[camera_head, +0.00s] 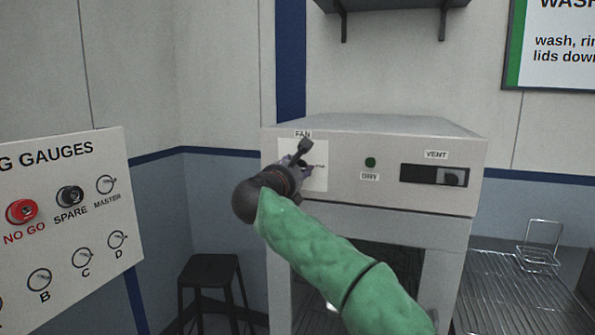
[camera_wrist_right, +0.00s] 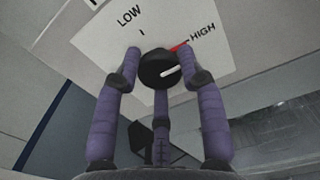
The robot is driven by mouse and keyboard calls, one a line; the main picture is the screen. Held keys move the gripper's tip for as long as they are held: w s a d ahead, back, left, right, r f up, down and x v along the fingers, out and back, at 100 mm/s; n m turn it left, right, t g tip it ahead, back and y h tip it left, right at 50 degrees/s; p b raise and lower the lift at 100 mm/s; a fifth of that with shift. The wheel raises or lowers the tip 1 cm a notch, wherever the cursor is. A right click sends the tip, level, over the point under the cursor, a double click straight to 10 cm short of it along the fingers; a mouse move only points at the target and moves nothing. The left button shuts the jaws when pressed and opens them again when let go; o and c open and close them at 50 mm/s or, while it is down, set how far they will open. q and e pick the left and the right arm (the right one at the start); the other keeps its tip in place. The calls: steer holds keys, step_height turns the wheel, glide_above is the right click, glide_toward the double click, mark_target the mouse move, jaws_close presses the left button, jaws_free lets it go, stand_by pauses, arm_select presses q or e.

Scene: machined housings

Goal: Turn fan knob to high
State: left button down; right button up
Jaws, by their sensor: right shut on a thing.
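The fan knob (camera_wrist_right: 158,69) is a round black knob on a white label plate (camera_wrist_right: 100,38) marked LOW and HIGH. A red line lies between the knob and the word HIGH, and a short white bar shows on the knob's lower right. I cannot tell which of these is its pointer. My right gripper (camera_wrist_right: 160,66) has its purple fingers closed around the knob. In the head view, my right gripper (camera_head: 298,160) is at the FAN label (camera_head: 303,134) and hides most of the knob. My left gripper is not in view.
A gauge board (camera_head: 60,225) stands at left, a black stool (camera_head: 210,270) below. A wire rack (camera_head: 540,258) sits at right.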

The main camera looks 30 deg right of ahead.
steer(key=shift+f, duration=0.15)
steer(key=o, duration=1.2)
steer(key=shift+c, duration=0.2)
steer(key=v, duration=1.2)
